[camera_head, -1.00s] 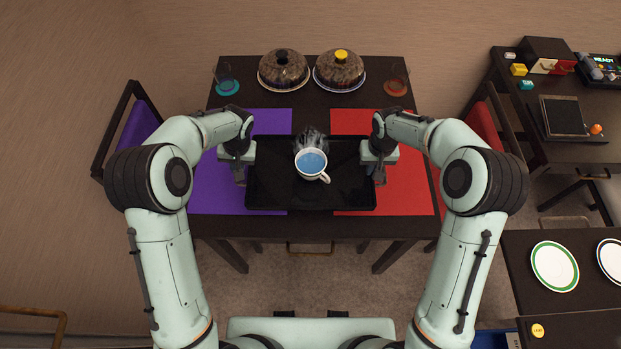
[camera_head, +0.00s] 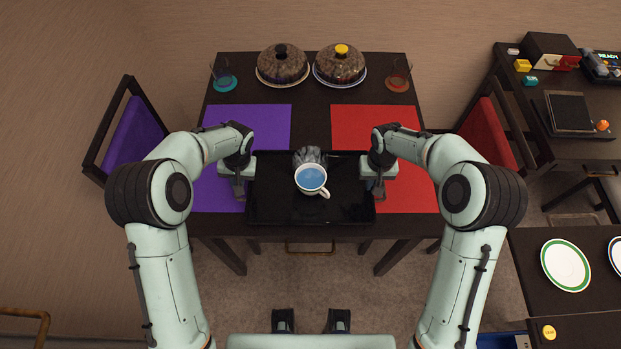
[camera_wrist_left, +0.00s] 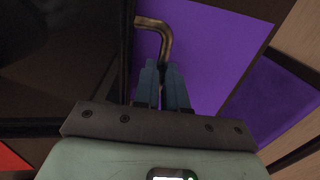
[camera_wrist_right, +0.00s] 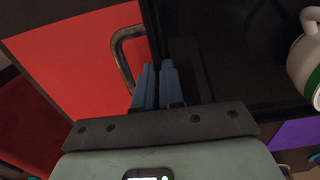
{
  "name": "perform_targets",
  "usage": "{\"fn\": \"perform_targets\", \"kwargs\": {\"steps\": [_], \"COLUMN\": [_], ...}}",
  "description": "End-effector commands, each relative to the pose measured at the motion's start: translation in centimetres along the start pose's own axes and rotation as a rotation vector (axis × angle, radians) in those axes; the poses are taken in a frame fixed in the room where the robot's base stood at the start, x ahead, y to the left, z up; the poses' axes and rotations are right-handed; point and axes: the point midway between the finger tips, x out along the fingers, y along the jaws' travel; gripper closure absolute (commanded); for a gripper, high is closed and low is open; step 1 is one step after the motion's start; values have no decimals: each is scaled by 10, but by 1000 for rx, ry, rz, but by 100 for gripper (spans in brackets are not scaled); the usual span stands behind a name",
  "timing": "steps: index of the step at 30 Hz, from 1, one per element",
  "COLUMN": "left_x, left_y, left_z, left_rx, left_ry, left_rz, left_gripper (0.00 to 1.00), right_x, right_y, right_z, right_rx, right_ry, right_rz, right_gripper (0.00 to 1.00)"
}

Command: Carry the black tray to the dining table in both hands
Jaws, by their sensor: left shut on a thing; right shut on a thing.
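The black tray (camera_head: 280,207) is level between my grippers, over the near half of the dark dining table (camera_head: 310,85), overlapping the inner parts of both mats. I cannot tell whether it touches the table. A white mug (camera_head: 311,181) with blue contents stands upright on it; the mug also shows in the right wrist view (camera_wrist_right: 308,60). My left gripper (camera_head: 239,191) is shut on the tray's left bronze handle (camera_wrist_left: 163,38). My right gripper (camera_head: 378,190) is shut on the right handle (camera_wrist_right: 122,52).
A purple mat (camera_head: 265,122) and a red mat (camera_head: 365,118) lie on the table. Two domed dishes (camera_head: 282,65) (camera_head: 340,65) and two glasses (camera_head: 224,78) (camera_head: 398,78) stand along the back. Chairs (camera_head: 135,125) (camera_head: 490,130) flank the table. Another table with plates (camera_head: 565,265) is at lower right.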

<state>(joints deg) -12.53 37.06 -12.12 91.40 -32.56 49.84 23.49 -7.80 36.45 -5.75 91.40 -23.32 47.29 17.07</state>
Motion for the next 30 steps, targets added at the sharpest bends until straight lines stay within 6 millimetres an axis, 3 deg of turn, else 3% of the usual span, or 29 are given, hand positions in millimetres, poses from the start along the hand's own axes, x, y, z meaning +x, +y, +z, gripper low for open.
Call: {"fn": "perform_targets", "kwargs": {"steps": [4,7,19,30], "left_x": [15,13,5,-68], "left_y": [3,3,3,3], "left_z": [5,4,3,2], "left_rx": [1,1,2,1], "left_ry": [-6,-6,-3,-1], "left_rz": [0,0,0,1], "left_gripper": [100,64,64,64], "right_x": [16,13,13,13], "right_y": [0,0,0,0], "right_z": [5,4,4,4], "right_rx": [0,0,0,0], "right_ry": [-6,-6,-6,-6], "right_rz": [0,0,0,0], "right_gripper": [100,66,66,66]}}
